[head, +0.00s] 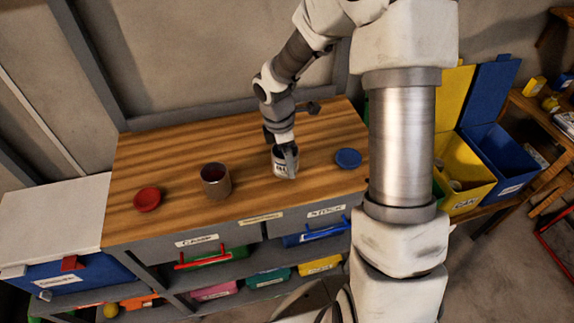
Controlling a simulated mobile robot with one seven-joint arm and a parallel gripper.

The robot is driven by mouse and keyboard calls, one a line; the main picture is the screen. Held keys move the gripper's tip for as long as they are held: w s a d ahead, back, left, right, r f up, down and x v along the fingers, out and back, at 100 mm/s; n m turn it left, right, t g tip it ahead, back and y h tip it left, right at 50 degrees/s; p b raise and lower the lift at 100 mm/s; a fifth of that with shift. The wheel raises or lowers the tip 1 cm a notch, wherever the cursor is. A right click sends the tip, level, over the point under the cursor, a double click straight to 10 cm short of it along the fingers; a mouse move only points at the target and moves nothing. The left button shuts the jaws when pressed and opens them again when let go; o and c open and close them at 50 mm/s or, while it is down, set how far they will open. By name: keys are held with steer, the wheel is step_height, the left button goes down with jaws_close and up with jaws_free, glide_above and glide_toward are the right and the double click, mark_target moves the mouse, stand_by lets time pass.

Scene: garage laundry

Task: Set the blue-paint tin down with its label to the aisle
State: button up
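A pale metal tin (281,165) with a white, dark-lettered label stands at or just above the wooden bench top (250,140), right of the middle. Its label faces the front of the bench. My gripper (284,148) is at its top, pointing down, with one finger over the near right side. The fingers hide part of the rim and the tin's inside, so its paint colour is not visible. I cannot tell whether the fingers press on it. A blue round lid (348,158) lies to its right.
A dark red-filled tin (215,181) and a red lid (147,199) are on the left of the bench. Labelled drawers and coloured bins (320,265) are below. Yellow (463,170) and blue (500,160) open bins stand at right. The bench's back left is clear.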

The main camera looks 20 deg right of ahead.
steer(key=shift+f, duration=1.3)
